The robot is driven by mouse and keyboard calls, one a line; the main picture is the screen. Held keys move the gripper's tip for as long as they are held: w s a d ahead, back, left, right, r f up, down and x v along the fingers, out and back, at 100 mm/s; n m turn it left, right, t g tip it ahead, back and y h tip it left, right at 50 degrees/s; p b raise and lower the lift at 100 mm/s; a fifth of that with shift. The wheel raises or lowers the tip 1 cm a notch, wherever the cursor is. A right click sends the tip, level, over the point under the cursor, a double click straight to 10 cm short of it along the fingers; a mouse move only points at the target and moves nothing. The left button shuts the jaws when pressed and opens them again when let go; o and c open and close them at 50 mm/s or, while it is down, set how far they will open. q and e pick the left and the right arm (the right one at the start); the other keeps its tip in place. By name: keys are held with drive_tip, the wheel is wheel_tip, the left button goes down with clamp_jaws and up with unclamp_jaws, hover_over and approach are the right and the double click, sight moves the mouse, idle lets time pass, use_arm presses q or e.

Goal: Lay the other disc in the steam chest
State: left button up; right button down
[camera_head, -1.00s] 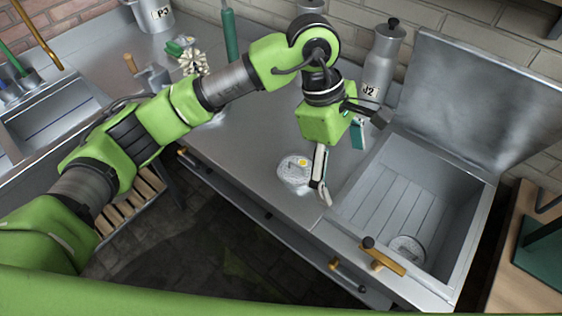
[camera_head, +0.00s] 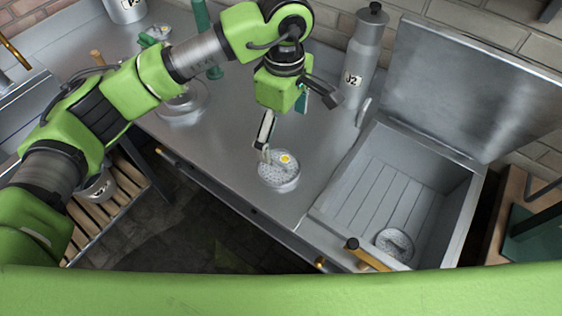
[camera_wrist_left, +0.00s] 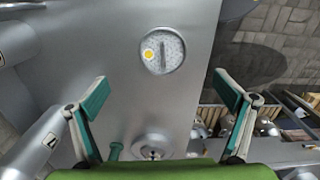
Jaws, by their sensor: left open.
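A round pale speckled disc (camera_head: 278,172) with a yellow spot lies on the steel counter left of the steam chest. In the left wrist view the disc (camera_wrist_left: 163,52) has a raised bar across it and lies beyond the fingertips, between their lines. My left gripper (camera_head: 283,125) is open and empty, just behind the disc in the head view; in the wrist view its teal fingers (camera_wrist_left: 165,98) are wide apart. The steam chest (camera_head: 340,203) stands open with its lid raised at the back. Another disc (camera_head: 394,243) lies inside on its floor, near the front right. My right gripper is not seen.
A grey bottle marked J2 (camera_head: 362,55) stands behind the chest's left side. An amber-handled lever (camera_head: 368,256) is at the chest's front edge. A round metal dish (camera_head: 183,106) sits at the counter's left. The counter around the disc is clear.

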use_arm(q)
drive_tip(key=p, duration=0.2)
hover_over(279, 162)
drive_tip(key=f, duration=0.6)
drive_tip(key=shift+s+d, duration=0.2)
drive_tip(key=shift+d, duration=0.2)
drive_tip(key=shift+f, duration=0.45)
drive_tip(key=shift+w+a+f, duration=0.1)
drive_tip(key=shift+a+f, duration=0.05)
drive_tip(key=shift+f, duration=0.35)
drive_tip(key=f, duration=0.1)
drive_tip(key=f+p, duration=0.2)
drive_tip(key=shift+w+a+f, duration=0.1)
drive_tip(key=shift+a+f, duration=0.2)
drive_tip(key=shift+f, duration=0.45)
drive_tip(key=c, duration=1.3)
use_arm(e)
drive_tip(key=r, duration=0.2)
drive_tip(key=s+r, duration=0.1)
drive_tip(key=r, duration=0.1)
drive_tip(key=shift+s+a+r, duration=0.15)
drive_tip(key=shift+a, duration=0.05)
use_arm(q)
drive_tip(key=shift+r, duration=0.1)
drive_tip(key=shift+c, duration=0.2)
